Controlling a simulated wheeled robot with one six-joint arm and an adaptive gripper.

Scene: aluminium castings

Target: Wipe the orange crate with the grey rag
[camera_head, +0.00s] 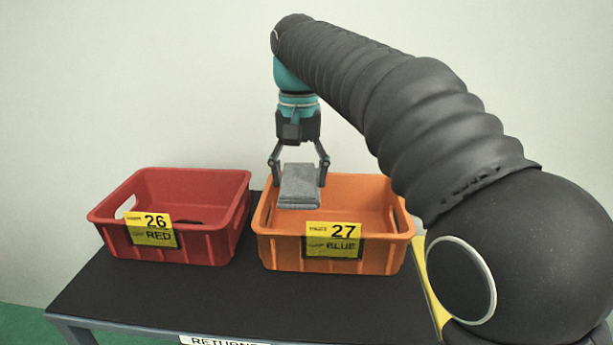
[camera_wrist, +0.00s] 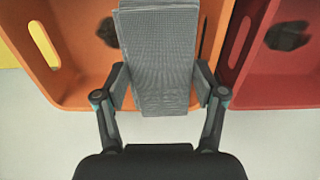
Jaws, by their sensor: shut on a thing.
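The orange crate (camera_head: 283,253) stands on the dark table with a yellow label reading 27 BLUE on its front. My gripper (camera_head: 300,178) is shut on the folded grey rag (camera_head: 299,187), at the crate's left part. The rag hides part of the crate's inside. In the wrist view the rag (camera_wrist: 158,60) sits between the two fingers of my gripper (camera_wrist: 160,88), with the orange crate (camera_wrist: 75,85) beyond it. A dark patch shows on the crate's floor, partly hidden behind the rag. Whether the rag touches the crate I cannot tell.
A red crate (camera_head: 205,248) labelled 26 RED stands just left of the orange one, with a dark patch inside that also shows in the wrist view (camera_wrist: 287,36). The black table top (camera_head: 200,295) is clear in front. A pale wall is behind.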

